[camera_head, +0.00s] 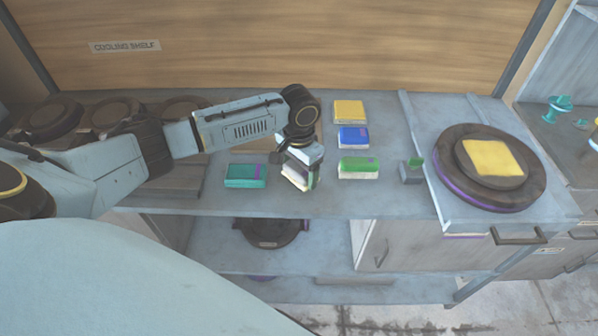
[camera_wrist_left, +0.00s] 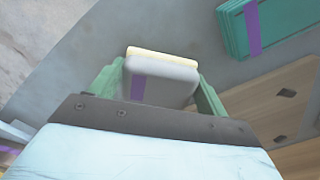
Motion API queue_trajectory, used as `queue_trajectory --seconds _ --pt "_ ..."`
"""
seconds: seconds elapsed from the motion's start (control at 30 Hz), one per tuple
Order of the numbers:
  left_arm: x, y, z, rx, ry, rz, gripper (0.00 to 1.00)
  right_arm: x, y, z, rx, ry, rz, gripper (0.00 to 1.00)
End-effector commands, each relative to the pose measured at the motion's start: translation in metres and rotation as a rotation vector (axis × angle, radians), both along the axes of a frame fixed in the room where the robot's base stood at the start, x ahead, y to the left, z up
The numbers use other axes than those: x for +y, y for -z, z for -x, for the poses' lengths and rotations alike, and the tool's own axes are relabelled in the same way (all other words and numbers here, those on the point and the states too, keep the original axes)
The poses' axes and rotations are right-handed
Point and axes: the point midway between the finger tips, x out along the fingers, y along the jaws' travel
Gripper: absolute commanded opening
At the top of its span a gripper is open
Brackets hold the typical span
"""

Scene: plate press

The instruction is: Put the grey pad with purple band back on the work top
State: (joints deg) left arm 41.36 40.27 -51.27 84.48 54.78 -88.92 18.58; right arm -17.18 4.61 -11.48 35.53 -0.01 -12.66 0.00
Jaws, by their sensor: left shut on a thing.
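The grey pad with purple band (camera_wrist_left: 162,78) is between the green fingers of my left gripper (camera_wrist_left: 158,86) in the left wrist view, with a pale cream layer along its far edge. In the head view my left gripper (camera_head: 299,174) is shut on the pad (camera_head: 295,179), which is tilted and partly hidden by the fingers. It is over the front part of the work top (camera_head: 215,198), between a teal pad and a green pad. I cannot tell whether it touches the surface. My right gripper is not in view.
A teal pad with a purple band (camera_head: 246,176) lies left of the gripper. A green-topped pad (camera_head: 358,168), a blue pad (camera_head: 353,138) and a yellow pad (camera_head: 349,112) lie to its right. A round press plate (camera_head: 452,178) carries a yellow pad (camera_head: 492,158) at far right.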

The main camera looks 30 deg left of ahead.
Motion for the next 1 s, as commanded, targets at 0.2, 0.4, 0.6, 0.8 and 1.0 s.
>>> queue_trajectory --seconds 0.2,0.4,0.6,0.8,1.0 --pt "0.000 0.008 0.000 -0.001 0.001 -0.001 0.58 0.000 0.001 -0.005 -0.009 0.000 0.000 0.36" --pt "0.000 0.011 0.000 0.000 0.000 -0.001 0.58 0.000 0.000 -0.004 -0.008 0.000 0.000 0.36" --pt "0.000 0.011 0.000 -0.001 0.001 -0.001 0.98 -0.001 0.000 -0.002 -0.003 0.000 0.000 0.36" --pt "0.000 0.010 0.000 -0.001 0.000 -0.001 0.98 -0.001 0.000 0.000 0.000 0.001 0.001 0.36" --pt "0.000 -0.002 -0.001 -0.003 0.001 0.001 0.98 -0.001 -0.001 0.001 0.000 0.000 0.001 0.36"
